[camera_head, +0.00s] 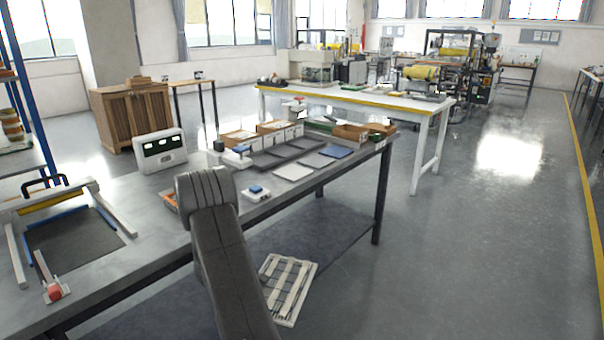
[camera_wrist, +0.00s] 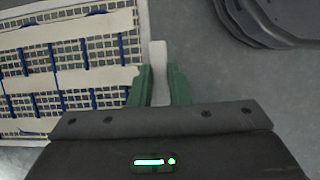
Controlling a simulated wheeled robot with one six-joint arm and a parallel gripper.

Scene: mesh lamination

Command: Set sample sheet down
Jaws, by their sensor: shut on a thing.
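The sample sheet (camera_wrist: 100,80) is a pale frame with dark mesh, cream strips and blue cross pieces. It fills the left of the wrist view. My gripper (camera_wrist: 158,86) has green fingers closed on a narrow pale piece at the sheet's right edge; how that piece joins the sheet is unclear. In the head view the sheet (camera_head: 290,287) shows just right of my dark arm, low in front of the table, apart from the tabletop. My arm hides its left part and my gripper there.
The grey workbench (camera_head: 150,232) holds a frame press (camera_head: 70,240) at left, a white control box (camera_head: 160,150), dark trays (camera_head: 285,152), a white plate (camera_head: 293,172) and a blue plate (camera_head: 335,151). A white table (camera_head: 425,104) stands behind. Floor at right is clear.

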